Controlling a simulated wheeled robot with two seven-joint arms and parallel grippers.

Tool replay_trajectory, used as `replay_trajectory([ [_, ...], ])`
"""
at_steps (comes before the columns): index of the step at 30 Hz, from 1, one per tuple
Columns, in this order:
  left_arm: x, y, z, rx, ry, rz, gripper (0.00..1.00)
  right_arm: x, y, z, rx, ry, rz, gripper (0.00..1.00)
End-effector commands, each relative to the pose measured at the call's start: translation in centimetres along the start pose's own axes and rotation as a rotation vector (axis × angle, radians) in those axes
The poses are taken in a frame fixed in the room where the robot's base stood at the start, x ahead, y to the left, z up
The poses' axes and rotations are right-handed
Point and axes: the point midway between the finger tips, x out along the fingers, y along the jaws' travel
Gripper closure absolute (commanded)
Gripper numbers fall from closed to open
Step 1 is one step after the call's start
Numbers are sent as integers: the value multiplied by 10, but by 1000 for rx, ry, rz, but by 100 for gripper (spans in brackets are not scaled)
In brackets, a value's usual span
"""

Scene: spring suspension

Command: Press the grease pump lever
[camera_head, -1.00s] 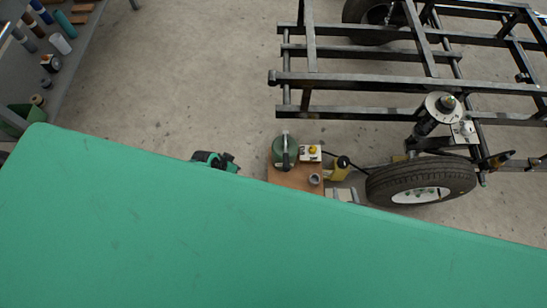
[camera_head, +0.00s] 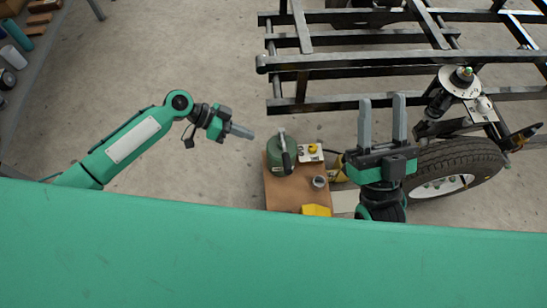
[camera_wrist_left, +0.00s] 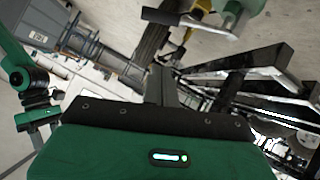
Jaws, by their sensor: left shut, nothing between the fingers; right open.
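The green grease pump (camera_head: 278,146) stands on a brown wooden top, with its dark lever (camera_head: 287,163) lying across its near right side. In the left wrist view, the lever's black grip (camera_wrist_left: 161,16) seems to show at the top edge, with part of the green pump (camera_wrist_left: 252,6) cut off beside it. My left gripper (camera_head: 252,135) is shut and empty, a little left of the pump and apart from it. Its closed fingers (camera_wrist_left: 161,84) also show in the wrist view. My right gripper (camera_head: 382,98) is open and empty, fingers pointing away, right of the pump.
The wooden top (camera_head: 285,197) also holds a white box with a yellow knob (camera_head: 312,148), a small grey cup (camera_head: 320,182) and a yellow item (camera_head: 316,211). A black steel frame (camera_head: 350,62) lies beyond, with a wheel (camera_head: 450,170) at right. Floor left of the pump is clear.

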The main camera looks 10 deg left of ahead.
Motion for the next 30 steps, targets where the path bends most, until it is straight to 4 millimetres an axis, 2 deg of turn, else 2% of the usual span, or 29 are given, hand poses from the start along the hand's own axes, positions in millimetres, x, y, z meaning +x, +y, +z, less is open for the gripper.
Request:
replay_trajectory([
  [5, 0, 7, -3, 21, 3, 28, 100, 1, -1, -13, 3, 38, -1, 55],
  [17, 4, 7, -3, 21, 4, 29, 100, 1, 0, -15, 1, 51, -1, 55],
  [22, 27, 8, -3, 21, 5, 30, 100, 3, 1, -29, -11, 141, -6, 55],
  [30, 86, 9, -2, 20, 4, 30, 100, 0, 4, -69, -40, 389, -23, 55],
])
